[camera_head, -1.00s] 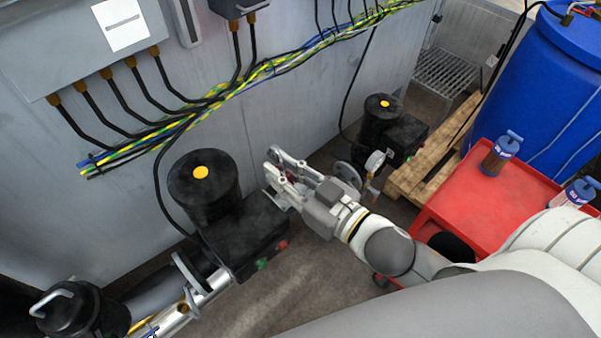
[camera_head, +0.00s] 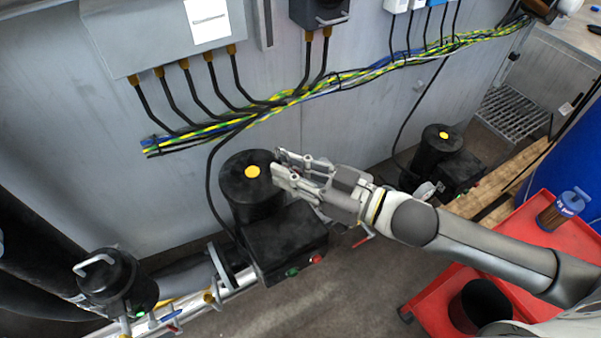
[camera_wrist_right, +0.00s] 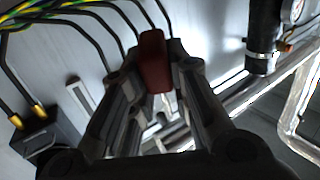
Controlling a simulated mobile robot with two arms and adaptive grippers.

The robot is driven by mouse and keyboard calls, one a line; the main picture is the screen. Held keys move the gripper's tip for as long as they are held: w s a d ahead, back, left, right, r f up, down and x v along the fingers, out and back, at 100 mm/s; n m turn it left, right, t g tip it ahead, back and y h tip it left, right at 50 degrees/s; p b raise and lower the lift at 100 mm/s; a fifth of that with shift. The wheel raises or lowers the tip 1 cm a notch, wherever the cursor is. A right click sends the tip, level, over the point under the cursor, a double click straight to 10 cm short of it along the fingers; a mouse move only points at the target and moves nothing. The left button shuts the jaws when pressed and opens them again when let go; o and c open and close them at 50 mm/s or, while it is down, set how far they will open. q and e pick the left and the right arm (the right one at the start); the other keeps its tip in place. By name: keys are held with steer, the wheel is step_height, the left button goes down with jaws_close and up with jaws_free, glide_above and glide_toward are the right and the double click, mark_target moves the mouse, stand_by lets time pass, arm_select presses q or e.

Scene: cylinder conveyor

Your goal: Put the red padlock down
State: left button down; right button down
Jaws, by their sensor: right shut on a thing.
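The red padlock (camera_wrist_right: 153,62) shows in the right wrist view, held between the two fingers of my right gripper (camera_wrist_right: 155,85). In the head view my right gripper (camera_head: 279,168) is in front of the black motor (camera_head: 252,205) with a yellow cap, and the padlock cannot be made out there. The gripper is above the floor and near the motor's top right side; whether it touches the motor cannot be told. My left gripper is not in view.
A black box with green and red buttons (camera_head: 285,245) adjoins the motor. Yellow-green cables (camera_head: 330,88) run along the grey wall. A red cart (camera_head: 545,240) carries a brown jar with a blue lid (camera_head: 562,209) at right. A second black motor (camera_head: 436,155) stands behind my arm.

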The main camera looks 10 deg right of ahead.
steer(key=shift+w+a+r+n+g+y, duration=0.15)
steer(key=shift+w+a+n+g+y, duration=0.15)
steer(key=shift+a+g, duration=0.25)
steer(key=shift+w+a+r+n+g+y, duration=0.2)
steer(key=shift+a+n+g+y, duration=0.15)
steer(key=shift+a+n+g, duration=0.15)
steer(key=shift+w+a+r+n+g+y, duration=0.15)
steer(key=shift+w+a+n+g+y, duration=0.15)
steer(key=shift+a+g, duration=0.2)
